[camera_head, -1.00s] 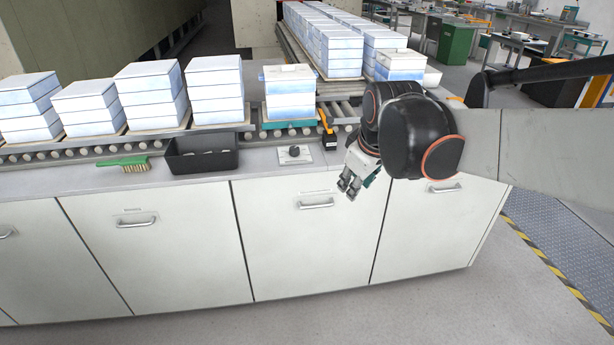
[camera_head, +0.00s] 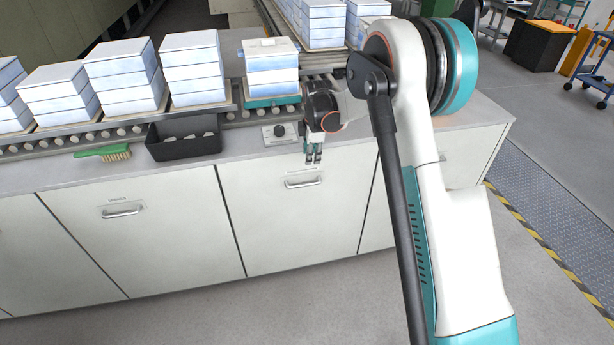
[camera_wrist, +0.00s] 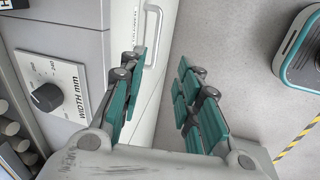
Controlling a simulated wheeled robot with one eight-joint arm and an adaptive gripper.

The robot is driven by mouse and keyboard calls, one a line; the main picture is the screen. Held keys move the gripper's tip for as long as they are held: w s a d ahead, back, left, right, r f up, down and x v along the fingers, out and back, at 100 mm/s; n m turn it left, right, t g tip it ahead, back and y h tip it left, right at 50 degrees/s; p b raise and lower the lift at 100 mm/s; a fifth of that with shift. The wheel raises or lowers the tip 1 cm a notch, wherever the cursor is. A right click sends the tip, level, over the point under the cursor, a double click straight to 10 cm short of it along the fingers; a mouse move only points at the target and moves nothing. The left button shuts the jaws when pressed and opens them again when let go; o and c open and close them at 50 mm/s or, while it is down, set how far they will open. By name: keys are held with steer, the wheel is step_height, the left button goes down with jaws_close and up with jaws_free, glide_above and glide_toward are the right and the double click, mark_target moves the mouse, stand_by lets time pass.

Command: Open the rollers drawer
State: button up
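Pale drawer fronts line the bench below its grey top. The middle front (camera_head: 265,225) has a bar handle (camera_head: 302,181) and is closed. The front to its left (camera_head: 150,245) has its own handle (camera_head: 122,211) and is also closed. I cannot read the labels to tell which is the rollers drawer. My gripper (camera_head: 313,159) points down at the bench edge, just above the middle handle. In the wrist view my gripper (camera_wrist: 163,65) is open and empty, its teal pads apart. The handle (camera_wrist: 152,40) lies beyond the left finger, apparently untouched.
On the bench are a black bin (camera_head: 185,145), a green brush (camera_head: 103,152) and a width dial (camera_head: 280,133). Stacked white-blue boxes (camera_head: 193,70) stand on rollers behind. The floor (camera_head: 270,310) before the drawers is clear.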

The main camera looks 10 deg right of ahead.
mark_target(308, 184)
steer(key=shift+n, duration=0.5)
steer(key=b+x, duration=0.2)
steer(key=x, duration=0.6)
steer(key=b+x, duration=0.2)
steer(key=x, duration=0.7)
steer(key=shift+w, duration=0.25)
jaws_close()
